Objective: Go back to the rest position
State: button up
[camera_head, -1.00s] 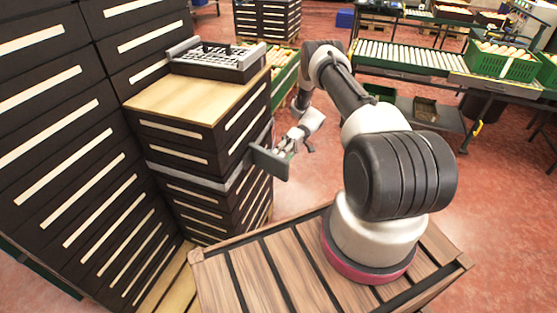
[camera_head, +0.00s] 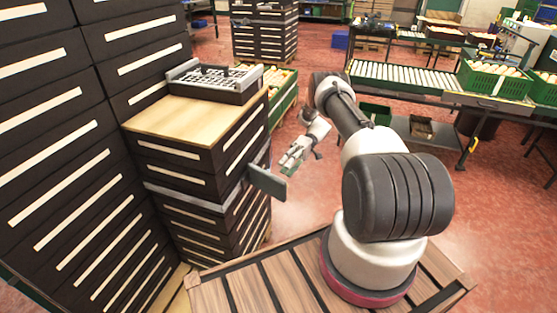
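My gripper (camera_head: 292,160) hangs from my bent arm near the middle of the view, pointing down and left. It is in front of and a little above a grey plate (camera_head: 267,183) that stands out from the side of the near crate stack. A gap of floor seems to show between the gripper and the stack. I see nothing clearly held. The fingers are too small to tell whether they are open or shut.
The dark crate stack (camera_head: 168,122) bears a wooden top and a grey tray (camera_head: 215,80). Taller dark stacks stand at far left. A roller conveyor (camera_head: 403,76) and a green crate of fruit (camera_head: 478,79) are at back right. Red floor (camera_head: 315,195) is clear between.

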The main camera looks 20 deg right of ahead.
jog(key=s+f+m+h, duration=0.2)
jog(key=s+f+m, duration=0.2)
jog(key=f+m, duration=0.1)
jog(key=s+d+r+m+t+h, duration=0.1)
jog(key=s+r+h, duration=0.2)
jog(key=r, duration=0.7)
jog(key=s+d+r+m+t+h, duration=0.1)
jog(key=s+r+h, duration=0.2)
jog(key=r, duration=0.6)
jog(key=s+d+r+m+t+h, duration=0.1)
jog(key=s+r+h, duration=0.2)
jog(key=r, duration=0.7)
jog(key=s+a+r+n+t+h, duration=0.1)
jog(key=s+r+t, duration=0.3)
jog(key=s+r, duration=0.4)
jog(key=s+a+r+n+t+h, duration=0.1)
jog(key=s+a+r+t, duration=0.2)
jog(key=s+r, duration=0.6)
jog(key=shift+a+r+t+h, duration=0.3)
jog(key=shift+r+t+h, duration=0.1)
jog(key=shift+r+t, duration=0.45)
